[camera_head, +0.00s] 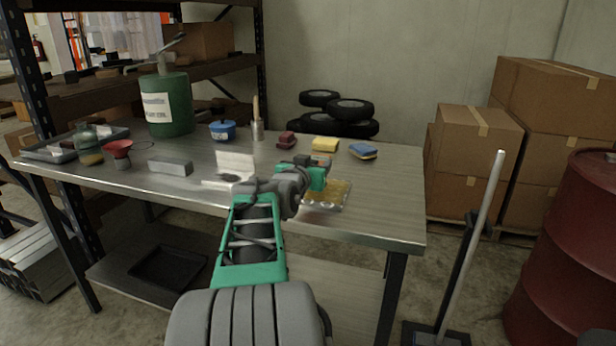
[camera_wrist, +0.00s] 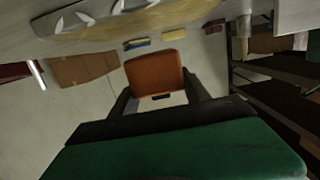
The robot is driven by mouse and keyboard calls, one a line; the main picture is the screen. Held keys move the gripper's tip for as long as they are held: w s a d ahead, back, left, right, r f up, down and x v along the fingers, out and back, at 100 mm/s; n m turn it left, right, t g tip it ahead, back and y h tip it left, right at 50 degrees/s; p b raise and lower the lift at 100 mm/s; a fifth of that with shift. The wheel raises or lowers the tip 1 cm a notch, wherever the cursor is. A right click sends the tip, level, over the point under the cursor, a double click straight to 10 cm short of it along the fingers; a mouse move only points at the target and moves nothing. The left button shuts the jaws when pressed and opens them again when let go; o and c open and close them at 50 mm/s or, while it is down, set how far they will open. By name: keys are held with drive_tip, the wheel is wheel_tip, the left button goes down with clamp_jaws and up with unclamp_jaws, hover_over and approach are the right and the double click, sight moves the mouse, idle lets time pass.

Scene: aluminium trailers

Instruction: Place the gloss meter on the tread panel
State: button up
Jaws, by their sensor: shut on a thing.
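My gripper (camera_head: 306,164) is above the front right part of the table, over or just behind the tread panel. In the wrist view its two dark fingers (camera_wrist: 158,92) are shut on an orange-brown block with a dark lower edge, which I take to be the gloss meter (camera_wrist: 155,72). In the head view my gripper mostly hides this block. The tread panel (camera_head: 328,206), with a silvery bumpy edge and tan top, lies near the table's front edge. It also shows at the top of the wrist view (camera_wrist: 120,22), apart from the block.
The metal table (camera_head: 385,225) holds a yellow block (camera_head: 325,144), a blue-and-yellow sponge (camera_head: 362,151), a dark red block (camera_head: 287,139), a blue pot (camera_head: 222,131), a grey block (camera_head: 170,165) and a green canister (camera_head: 167,105). Cartons (camera_head: 470,150) and a red drum (camera_head: 575,250) stand right.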

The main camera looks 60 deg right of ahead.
wheel_tip(320, 180, down, 3)
drive_tip(key=shift+w+f+b, duration=0.1)
drive_tip(key=shift+w+b, duration=0.05)
drive_tip(key=shift+b, duration=0.5)
drive_tip(key=shift+d, duration=0.1)
drive_tip(key=shift+f, duration=0.2)
drive_tip(key=o, duration=1.6)
drive_tip(key=shift+r, duration=0.15)
drive_tip(key=shift+a+r, duration=0.1)
drive_tip(key=shift+a, duration=0.2)
drive_tip(key=v, duration=1.1)
drive_tip(key=shift+a+p, duration=0.2)
drive_tip(key=shift+p, duration=0.1)
